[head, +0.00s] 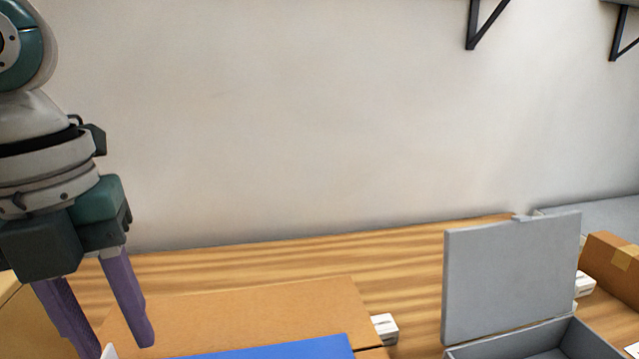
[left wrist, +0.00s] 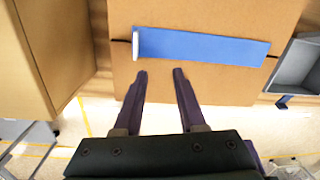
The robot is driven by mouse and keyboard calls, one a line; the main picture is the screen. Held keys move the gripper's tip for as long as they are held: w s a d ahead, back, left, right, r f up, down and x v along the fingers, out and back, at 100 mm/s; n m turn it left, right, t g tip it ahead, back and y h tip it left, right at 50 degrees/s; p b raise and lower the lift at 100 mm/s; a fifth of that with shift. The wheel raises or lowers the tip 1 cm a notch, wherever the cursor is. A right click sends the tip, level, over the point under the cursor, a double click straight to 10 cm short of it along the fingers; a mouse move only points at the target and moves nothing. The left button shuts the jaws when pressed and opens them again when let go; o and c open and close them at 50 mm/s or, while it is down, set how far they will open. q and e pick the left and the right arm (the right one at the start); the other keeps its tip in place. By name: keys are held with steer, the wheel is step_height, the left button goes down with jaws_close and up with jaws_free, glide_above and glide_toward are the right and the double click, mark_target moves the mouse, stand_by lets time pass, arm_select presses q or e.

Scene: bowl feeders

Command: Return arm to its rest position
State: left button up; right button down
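My left gripper (head: 122,350) hangs at the left of the head view, its two purple fingers pointing down and apart. In the left wrist view the fingers of the left gripper (left wrist: 160,74) are spread with nothing between them. They are over a cardboard box (left wrist: 200,25) that has a blue strip (left wrist: 205,47) across its top. The box (head: 250,315) and the blue strip (head: 280,350) also show at the bottom of the head view. My right gripper is not in either view.
A grey bin with a raised lid (head: 510,275) stands at the right on the wooden table (head: 420,245). A small white object (head: 384,328) is beside the box. A brown carton (head: 612,262) is at the far right. A taller cardboard box (left wrist: 50,45) is close on the left in the wrist view.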

arm_select(q)
steer(key=s+d+f+n, duration=0.1)
steer(key=d, duration=0.1)
steer(key=s+d+f+n+h, duration=0.1)
steer(key=d+n, duration=0.1)
steer(key=s+d+n+p, duration=0.1)
steer(key=d, duration=0.1)
steer(key=shift+s+d+f+n+t+h, duration=0.3)
steer(key=shift+s+f+n+t, duration=0.1)
steer(key=s+d+n, duration=0.1)
steer(key=n, duration=0.1)
steer(key=s+n, duration=0.1)
steer(key=n, duration=0.1)
steer(key=s+d+n+t+h+p, duration=0.1)
steer(key=n, duration=0.1)
steer(key=shift+s+d+f+n, duration=0.1)
steer(key=shift+d+f+n, duration=0.2)
steer(key=shift+n, duration=0.1)
steer(key=s+a+r+n+t+y+p, duration=0.1)
steer(key=s+a+r+n+y+p, duration=0.2)
steer(key=s+a+n, duration=1)
steer(key=w+d+r+n+p, duration=0.2)
steer(key=r+p, duration=1.5)
steer(key=p, duration=0.1)
steer(key=w+d+r+n+p, duration=0.2)
steer(key=r+p, duration=1.5)
steer(key=p, duration=0.2)
steer(key=shift+d+r, duration=0.2)
steer(key=shift+r, duration=0.15)
